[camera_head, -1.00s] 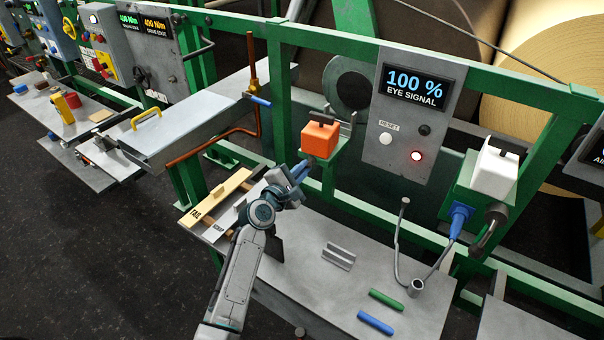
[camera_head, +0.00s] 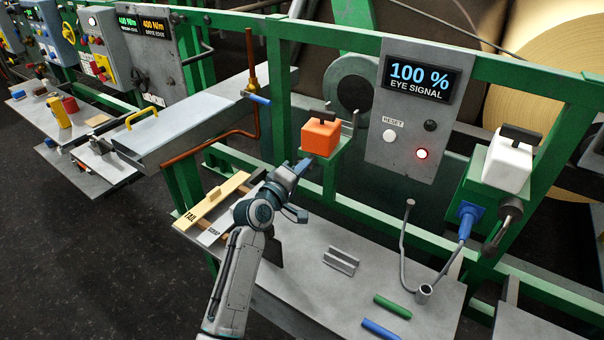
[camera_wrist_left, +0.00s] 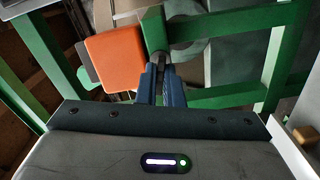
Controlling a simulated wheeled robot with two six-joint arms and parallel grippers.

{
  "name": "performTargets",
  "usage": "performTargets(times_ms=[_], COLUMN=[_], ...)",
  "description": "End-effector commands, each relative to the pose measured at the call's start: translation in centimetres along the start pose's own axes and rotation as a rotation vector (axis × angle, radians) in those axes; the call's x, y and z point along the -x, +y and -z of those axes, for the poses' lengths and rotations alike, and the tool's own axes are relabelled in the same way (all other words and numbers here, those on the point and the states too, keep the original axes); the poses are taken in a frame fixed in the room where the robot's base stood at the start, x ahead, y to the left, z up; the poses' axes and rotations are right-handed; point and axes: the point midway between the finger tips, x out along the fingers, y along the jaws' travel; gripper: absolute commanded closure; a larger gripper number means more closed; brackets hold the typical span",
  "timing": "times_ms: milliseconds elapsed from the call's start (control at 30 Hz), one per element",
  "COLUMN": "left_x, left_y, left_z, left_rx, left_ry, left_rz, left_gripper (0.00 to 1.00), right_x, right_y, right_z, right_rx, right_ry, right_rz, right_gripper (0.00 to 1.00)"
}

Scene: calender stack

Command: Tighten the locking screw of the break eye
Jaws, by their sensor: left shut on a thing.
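The break eye is an orange box (camera_head: 320,137) on a green bracket (camera_head: 335,160), with a dark bar (camera_head: 324,116) across its top. My left gripper (camera_head: 303,165) reaches up to the lower left side of this box. In the left wrist view, its blue fingers (camera_wrist_left: 161,78) are closed around a small dark part (camera_wrist_left: 163,58) beside the orange box (camera_wrist_left: 115,58). This part appears to be the locking screw; the fingers hide most of it. My right gripper is not in view.
A white box (camera_head: 507,163) stands at the right. The grey table (camera_head: 330,300) carries a grey holder (camera_head: 341,260) and green (camera_head: 393,307) and blue (camera_head: 380,329) sticks.

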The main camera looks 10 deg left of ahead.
Motion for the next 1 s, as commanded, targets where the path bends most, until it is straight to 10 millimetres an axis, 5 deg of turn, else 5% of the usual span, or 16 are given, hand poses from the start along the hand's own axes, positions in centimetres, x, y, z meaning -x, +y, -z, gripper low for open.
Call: performTargets(times_ms=[900, 1000], left_x=[0.03, 0.03], left_y=[-0.25, -0.25], left_z=[-0.13, -0.13], left_rx=[-0.182, -0.181], left_ry=[-0.004, -0.004], left_rz=[0.005, 0.005], left_gripper=[1.0, 0.77], right_x=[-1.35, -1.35], right_y=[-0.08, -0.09], right_z=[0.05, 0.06], right_rx=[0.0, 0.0], right_ry=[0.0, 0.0], right_rz=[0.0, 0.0], right_gripper=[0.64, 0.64])
